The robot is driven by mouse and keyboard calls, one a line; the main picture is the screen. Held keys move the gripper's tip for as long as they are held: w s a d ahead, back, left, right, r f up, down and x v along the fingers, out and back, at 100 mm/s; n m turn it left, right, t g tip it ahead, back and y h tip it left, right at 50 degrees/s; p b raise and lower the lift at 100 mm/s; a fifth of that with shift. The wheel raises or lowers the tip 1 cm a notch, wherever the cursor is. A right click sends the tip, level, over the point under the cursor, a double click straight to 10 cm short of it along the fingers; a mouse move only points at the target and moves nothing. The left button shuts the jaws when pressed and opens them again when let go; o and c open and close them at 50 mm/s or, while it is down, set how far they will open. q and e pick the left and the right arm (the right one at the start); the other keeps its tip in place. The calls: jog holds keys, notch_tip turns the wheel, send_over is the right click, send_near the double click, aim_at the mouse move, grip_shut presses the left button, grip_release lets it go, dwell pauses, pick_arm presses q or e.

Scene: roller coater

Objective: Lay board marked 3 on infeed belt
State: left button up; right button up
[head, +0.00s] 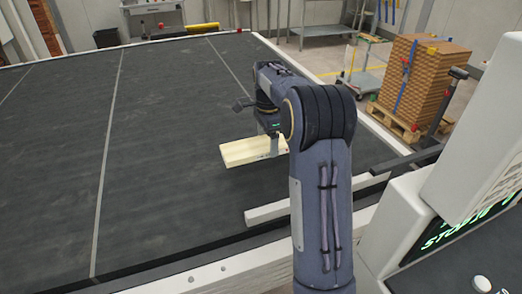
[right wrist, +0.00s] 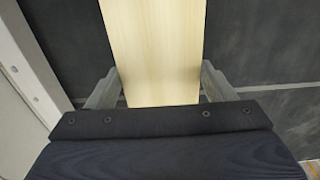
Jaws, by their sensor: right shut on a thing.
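A pale wooden board (head: 245,151) is in my right gripper (head: 274,146), above or on the dark infeed belt (head: 160,130). In the right wrist view the board (right wrist: 155,50) lies between the two grey fingers of the right gripper (right wrist: 158,88), which are shut on its sides. The board's far end runs out of the top of that view. No number can be read on the board. I cannot tell whether the board touches the belt. My left gripper is not in view.
A white rail (head: 270,211) lies along the belt's near right edge. A machine housing with a green display (head: 465,226) stands at the right. A stack of boards (head: 420,80) stands on a pallet behind. The belt's left and middle are clear.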

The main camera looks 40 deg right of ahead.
aim_at(261, 141)
jog(key=shift+w+a+f, duration=0.2)
jog(key=shift+w+f, duration=0.2)
jog(key=shift+f, duration=0.1)
jog(key=shift+w+a+f, duration=0.2)
jog(key=shift+w+f, duration=0.2)
jog(key=shift+f, duration=0.1)
jog(key=shift+w+a+f, duration=0.1)
jog(key=shift+w+f, duration=0.1)
jog(key=shift+f, duration=1.6)
jog(key=shift+f, duration=0.2)
jog(key=o, duration=1.1)
jog(key=shift+r, duration=0.1)
notch_tip(261, 141, up, 12)
jog(key=shift+r+p, duration=0.1)
jog(key=shift+p, duration=0.3)
